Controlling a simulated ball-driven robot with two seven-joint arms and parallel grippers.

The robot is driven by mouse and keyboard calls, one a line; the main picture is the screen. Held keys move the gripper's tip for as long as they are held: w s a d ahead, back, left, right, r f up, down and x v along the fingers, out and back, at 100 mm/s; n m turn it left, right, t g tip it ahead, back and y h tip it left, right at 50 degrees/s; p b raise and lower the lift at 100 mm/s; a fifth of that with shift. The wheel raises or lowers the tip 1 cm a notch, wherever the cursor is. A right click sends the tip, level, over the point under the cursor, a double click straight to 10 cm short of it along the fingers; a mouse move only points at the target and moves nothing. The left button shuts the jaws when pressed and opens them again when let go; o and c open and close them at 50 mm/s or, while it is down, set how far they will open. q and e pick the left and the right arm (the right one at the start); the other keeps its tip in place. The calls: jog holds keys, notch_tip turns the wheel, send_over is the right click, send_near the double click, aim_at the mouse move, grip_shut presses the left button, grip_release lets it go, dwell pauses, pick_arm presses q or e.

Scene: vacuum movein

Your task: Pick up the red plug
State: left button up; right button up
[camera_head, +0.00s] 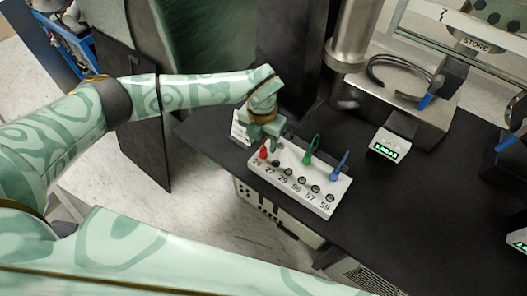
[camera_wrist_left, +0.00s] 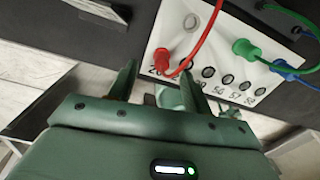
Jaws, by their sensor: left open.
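The red plug (camera_head: 263,153) stands at the left end of a white socket panel (camera_head: 327,200) marked with numbers. In the left wrist view, the red plug (camera_wrist_left: 162,60) has a red cable curving up from it. My left gripper (camera_head: 266,142) is right at the red plug in the head view. In the left wrist view, my open left gripper (camera_wrist_left: 157,76) has its two fingers on either side of the plug's direction, with the plug showing just beyond the tips. The plug appears not held. My right gripper is not in view.
A green plug (camera_head: 308,158) and a blue plug (camera_head: 339,165) stand on the same panel, to the right, with cables. A black table (camera_head: 365,205) surrounds the panel. A metal stand with a vertical column (camera_head: 353,35) and a small display box (camera_head: 389,145) stand farther back.

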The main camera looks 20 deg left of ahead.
aim_at(263, 149)
pick_arm(q)
notch_tip(263, 149, down, 5)
jog(key=shift+d+r, duration=0.1)
jog(key=shift+r, duration=0.1)
grip_shut()
